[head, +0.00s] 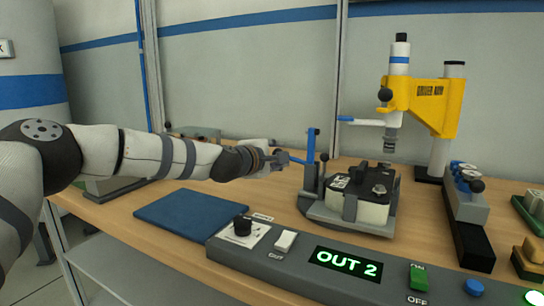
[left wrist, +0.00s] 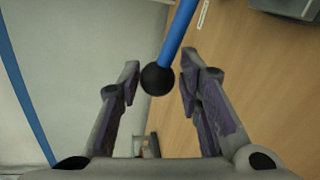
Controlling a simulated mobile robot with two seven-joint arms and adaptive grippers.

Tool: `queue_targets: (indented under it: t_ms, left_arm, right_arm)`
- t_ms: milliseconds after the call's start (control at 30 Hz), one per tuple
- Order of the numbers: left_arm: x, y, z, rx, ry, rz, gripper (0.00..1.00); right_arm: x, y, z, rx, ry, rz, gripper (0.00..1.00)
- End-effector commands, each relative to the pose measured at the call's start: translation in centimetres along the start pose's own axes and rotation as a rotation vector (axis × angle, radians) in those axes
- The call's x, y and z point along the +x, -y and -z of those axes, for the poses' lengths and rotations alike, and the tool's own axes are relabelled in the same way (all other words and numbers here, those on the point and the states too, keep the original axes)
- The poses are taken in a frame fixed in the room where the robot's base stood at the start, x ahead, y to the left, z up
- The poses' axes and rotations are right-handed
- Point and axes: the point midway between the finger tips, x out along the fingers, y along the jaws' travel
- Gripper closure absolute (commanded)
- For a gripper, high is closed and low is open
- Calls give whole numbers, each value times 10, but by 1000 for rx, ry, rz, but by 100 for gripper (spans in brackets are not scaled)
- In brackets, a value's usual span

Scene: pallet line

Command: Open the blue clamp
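The blue clamp (head: 309,150) stands at the left side of the grey fixture (head: 345,220) on the bench. It has an upright blue post and a blue lever that points left toward my left gripper (head: 285,160). In the left wrist view the blue lever (left wrist: 180,30) ends in a black ball knob (left wrist: 157,79). The knob lies between the two fingers of my left gripper (left wrist: 158,88). The fingers are open, with gaps visible on both sides of the knob. The fixture holds a pale block with a dark top (head: 362,195). My right gripper is not in view.
A yellow press (head: 430,98) stands behind the fixture, with a blue-tipped handle (head: 346,119) pointing left. A control panel (head: 300,262) reading "OUT 2" runs along the front. A blue mat (head: 190,215) lies left, below my left arm.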

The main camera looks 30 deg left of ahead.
Motion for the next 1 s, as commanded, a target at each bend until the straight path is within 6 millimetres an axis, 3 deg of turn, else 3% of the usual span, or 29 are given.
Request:
queue_targets:
  t_ms: [300,500,1000]
  left_arm:
    - [-73,-2,0,-5,1,-3,68]
    - [-109,-1,0,-3,1,-2,68]
    - [-116,0,0,-2,0,0,68]
  right_arm:
    - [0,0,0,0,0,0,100]
    - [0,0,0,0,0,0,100]
    - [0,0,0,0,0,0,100]
